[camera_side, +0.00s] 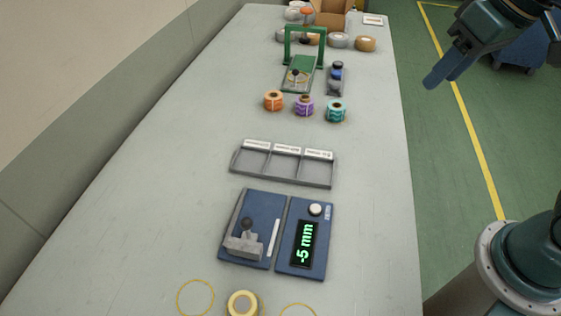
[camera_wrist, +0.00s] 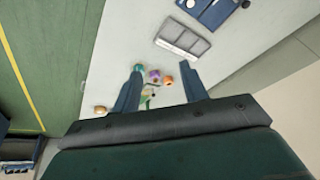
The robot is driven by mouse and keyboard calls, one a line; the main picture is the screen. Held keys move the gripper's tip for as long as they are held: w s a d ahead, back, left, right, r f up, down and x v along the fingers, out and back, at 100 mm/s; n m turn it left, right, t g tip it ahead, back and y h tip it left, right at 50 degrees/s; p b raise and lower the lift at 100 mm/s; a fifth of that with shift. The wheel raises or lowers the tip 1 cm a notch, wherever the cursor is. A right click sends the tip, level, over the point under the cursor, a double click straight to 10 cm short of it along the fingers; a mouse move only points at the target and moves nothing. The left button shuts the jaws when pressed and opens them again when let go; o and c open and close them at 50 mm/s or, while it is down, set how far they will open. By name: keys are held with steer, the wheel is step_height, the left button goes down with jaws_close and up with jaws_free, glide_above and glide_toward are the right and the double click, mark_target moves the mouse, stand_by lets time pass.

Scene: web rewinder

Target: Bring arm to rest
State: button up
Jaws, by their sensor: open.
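My gripper (camera_side: 447,66) is at the upper right of the side view, raised beside the table's right edge, with nothing seen in it. In the wrist view my gripper (camera_wrist: 160,92) shows two fingers spread wide apart with an empty gap. Beyond the gap, on the table far below, are several small coloured rolls. My arm's base stands at the lower right of the side view, off the table.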

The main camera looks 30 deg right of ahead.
steer(key=s+d+f+t, duration=0.1)
steer(key=s+d+f, duration=0.1)
steer(key=s+d, duration=0.3)
steer(key=s, duration=0.3)
steer(key=shift+d+f+h, duration=0.3)
steer(key=shift+h, duration=0.1)
stand_by(1.0)
